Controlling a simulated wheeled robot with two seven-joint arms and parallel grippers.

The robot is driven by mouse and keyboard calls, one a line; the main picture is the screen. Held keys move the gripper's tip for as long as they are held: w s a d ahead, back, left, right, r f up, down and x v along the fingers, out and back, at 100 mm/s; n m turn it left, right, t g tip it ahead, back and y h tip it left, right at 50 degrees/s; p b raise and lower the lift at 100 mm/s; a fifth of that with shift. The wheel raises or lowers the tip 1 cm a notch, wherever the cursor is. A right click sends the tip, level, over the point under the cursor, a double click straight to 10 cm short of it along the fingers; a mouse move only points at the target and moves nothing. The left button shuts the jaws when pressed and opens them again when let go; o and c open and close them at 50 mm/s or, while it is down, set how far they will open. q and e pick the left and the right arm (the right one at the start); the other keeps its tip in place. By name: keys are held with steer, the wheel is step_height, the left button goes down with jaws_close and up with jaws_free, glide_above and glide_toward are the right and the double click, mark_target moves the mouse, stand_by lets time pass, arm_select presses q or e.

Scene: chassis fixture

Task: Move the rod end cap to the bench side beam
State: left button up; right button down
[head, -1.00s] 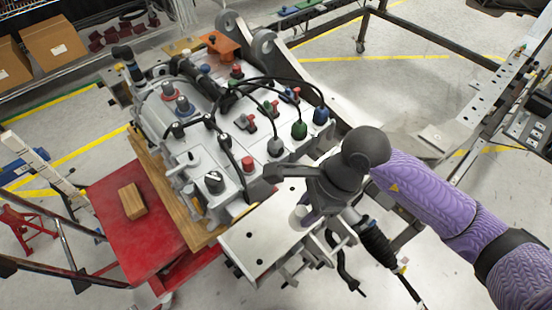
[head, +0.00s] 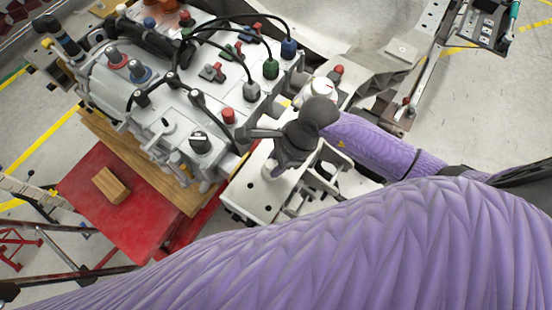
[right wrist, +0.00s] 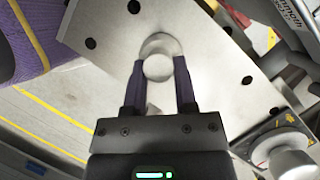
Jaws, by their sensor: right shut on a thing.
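The rod end cap (right wrist: 158,66), a pale rounded piece, sits between the fingertips of my right gripper (right wrist: 160,74) in the right wrist view. My right gripper (head: 279,168) is shut on it. A pale flat metal beam with dark holes (right wrist: 110,22) lies below the fingertips; it looks like the bench side beam. It also shows in the head view (head: 250,197), under my right gripper. I cannot tell whether the cap touches the beam. My left gripper is out of view.
A grey gearbox-like unit (head: 178,122) with cables and coloured caps stands left of my right gripper. A red table (head: 135,222) with a wooden block (head: 110,185) is at lower left. A white knob (head: 318,90) stands behind my gripper. My purple sleeve covers the lower head view.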

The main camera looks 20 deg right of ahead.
steer(key=shift+f, duration=0.15)
steer(key=shift+c, duration=2)
jaws_free()
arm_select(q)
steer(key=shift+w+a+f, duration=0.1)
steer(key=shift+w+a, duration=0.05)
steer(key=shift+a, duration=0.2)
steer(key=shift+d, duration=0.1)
arm_select(e)
steer(key=shift+d+r, duration=0.1)
steer(key=shift+r, duration=0.35)
arm_select(q)
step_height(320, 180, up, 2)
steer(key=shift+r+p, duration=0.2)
steer(key=shift+p, duration=0.85)
arm_select(e)
steer(key=v, duration=1.1)
steer(key=shift+r, duration=0.25)
